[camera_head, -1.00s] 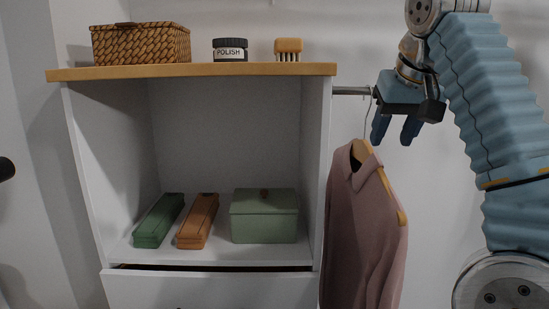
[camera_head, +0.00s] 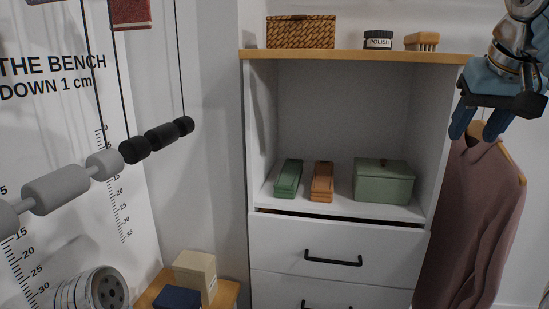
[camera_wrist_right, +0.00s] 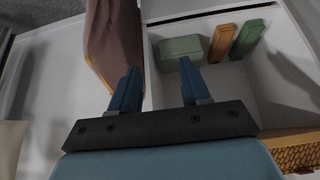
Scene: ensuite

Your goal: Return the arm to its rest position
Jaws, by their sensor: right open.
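My right gripper (camera_head: 482,129) is at the upper right of the head view, in front of the hanging pink shirt (camera_head: 470,215). Its blue fingers are apart with nothing between them. In the right wrist view the open fingers (camera_wrist_right: 157,88) show against the cabinet and the shirt (camera_wrist_right: 114,45). Part of my right arm is cut off at the right edge of the head view. My left gripper is not in view.
The white cabinet (camera_head: 340,238) has a wooden top (camera_head: 350,56) with a wicker basket (camera_head: 301,32), a polish jar (camera_head: 378,41) and a brush (camera_head: 422,41). Its open shelf holds a green case (camera_head: 288,178), an orange case (camera_head: 321,181) and a green box (camera_head: 383,181).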

